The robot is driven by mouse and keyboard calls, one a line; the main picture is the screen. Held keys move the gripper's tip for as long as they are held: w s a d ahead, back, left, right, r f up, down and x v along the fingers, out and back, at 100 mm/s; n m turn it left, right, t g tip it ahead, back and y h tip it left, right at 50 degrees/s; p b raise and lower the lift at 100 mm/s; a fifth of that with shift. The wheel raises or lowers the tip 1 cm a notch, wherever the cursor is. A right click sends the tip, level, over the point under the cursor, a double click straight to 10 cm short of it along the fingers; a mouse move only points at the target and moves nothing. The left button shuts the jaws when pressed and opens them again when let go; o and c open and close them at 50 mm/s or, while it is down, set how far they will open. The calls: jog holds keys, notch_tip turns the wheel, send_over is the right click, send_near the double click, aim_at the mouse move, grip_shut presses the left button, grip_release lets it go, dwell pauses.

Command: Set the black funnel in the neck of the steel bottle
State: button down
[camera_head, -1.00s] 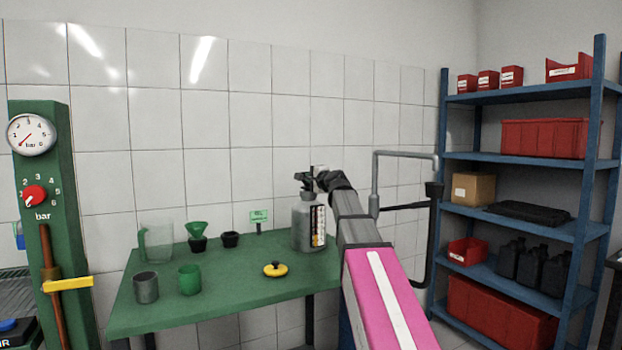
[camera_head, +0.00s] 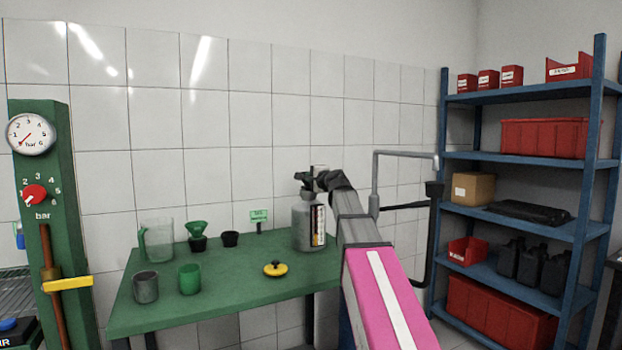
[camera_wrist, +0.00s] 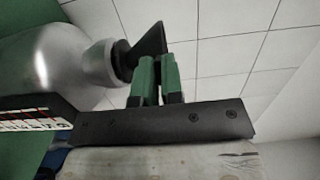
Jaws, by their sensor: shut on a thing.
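The steel bottle (camera_head: 301,228) stands upright at the right end of the green bench, with a label on its side. Its shoulder also fills the left of the wrist view (camera_wrist: 58,62). The black funnel (camera_wrist: 150,42) is at the bottle's neck (camera_wrist: 98,62), lined up with it, its narrow end at the mouth. How deep the spout sits is hidden. My gripper (camera_wrist: 157,64) has its green fingers shut on the funnel, beside its cone. In the head view, my gripper (camera_head: 312,181) is above the bottle and partly hides the funnel (camera_head: 303,177).
On the green bench (camera_head: 225,308) stand a clear jug (camera_head: 158,241), a green funnel (camera_head: 197,228) on a black cup, another black cup (camera_head: 230,239), a grey cup (camera_head: 146,287), a green cup (camera_head: 189,279) and a yellow-black cap (camera_head: 275,269). A grey pipe (camera_head: 375,175) rises right of my arm.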

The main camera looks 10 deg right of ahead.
jog(key=shift+f, duration=0.5)
jog(key=c, duration=1.5)
grip_release()
jog(key=shift+c, duration=0.2)
jog(key=v, duration=1.1)
jog(key=shift+f, duration=0.1)
